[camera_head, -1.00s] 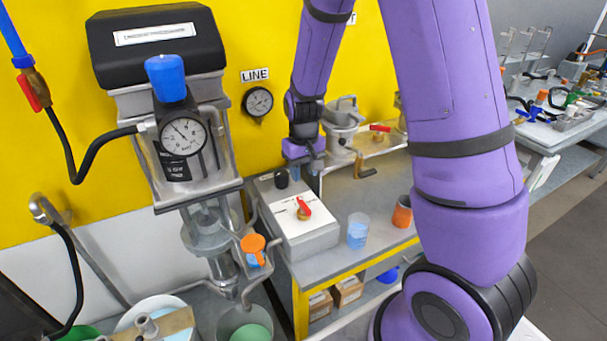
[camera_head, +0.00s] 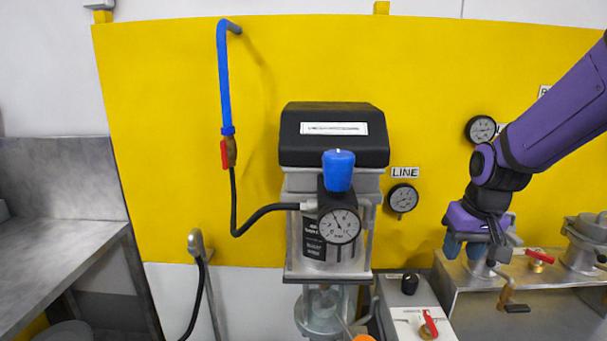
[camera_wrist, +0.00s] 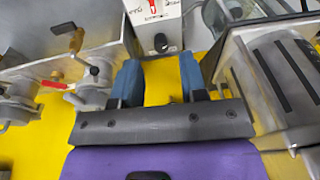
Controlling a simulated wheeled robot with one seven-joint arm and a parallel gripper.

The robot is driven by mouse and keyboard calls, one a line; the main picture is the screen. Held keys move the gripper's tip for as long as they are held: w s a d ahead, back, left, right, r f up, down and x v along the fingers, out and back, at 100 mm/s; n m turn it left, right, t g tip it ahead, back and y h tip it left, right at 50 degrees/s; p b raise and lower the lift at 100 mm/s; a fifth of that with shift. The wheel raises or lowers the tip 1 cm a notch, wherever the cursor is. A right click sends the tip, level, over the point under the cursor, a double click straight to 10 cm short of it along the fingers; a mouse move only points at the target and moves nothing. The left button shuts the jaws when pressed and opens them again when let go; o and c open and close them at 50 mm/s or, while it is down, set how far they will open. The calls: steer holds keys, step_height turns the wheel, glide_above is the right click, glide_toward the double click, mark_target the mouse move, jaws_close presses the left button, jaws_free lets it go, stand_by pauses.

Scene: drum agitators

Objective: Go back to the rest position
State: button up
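My purple arm comes in from the right in the head view. My gripper (camera_head: 478,250) is at its lower end, in front of the yellow wall panel and right of the control box (camera_head: 412,318). In the wrist view its two blue fingers (camera_wrist: 160,82) stand well apart, with nothing held between them; yellow panel shows behind the gap. The drum agitator (camera_head: 335,135), with its black head, blue knob and dial gauge (camera_head: 339,226), stands left of my gripper, clear of it. Its lower end is cut off in the head view.
Metal pots with valves stand right of my gripper; one pot (camera_head: 588,245) has a red-handled valve (camera_head: 540,258) beside it. A LINE gauge (camera_head: 403,198) is on the panel (camera_head: 170,120). A blue pipe (camera_head: 224,80) and black hose hang left. A steel table (camera_head: 60,240) stands far left.

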steer(key=s+r+t, duration=0.3)
steer(key=s+r, duration=1)
steer(key=s, duration=0.5)
steer(key=shift+s+r+h, duration=0.15)
steer(key=shift+r+h, duration=0.15)
steer(key=shift+r, duration=0.1)
steer(key=shift+a, duration=0.1)
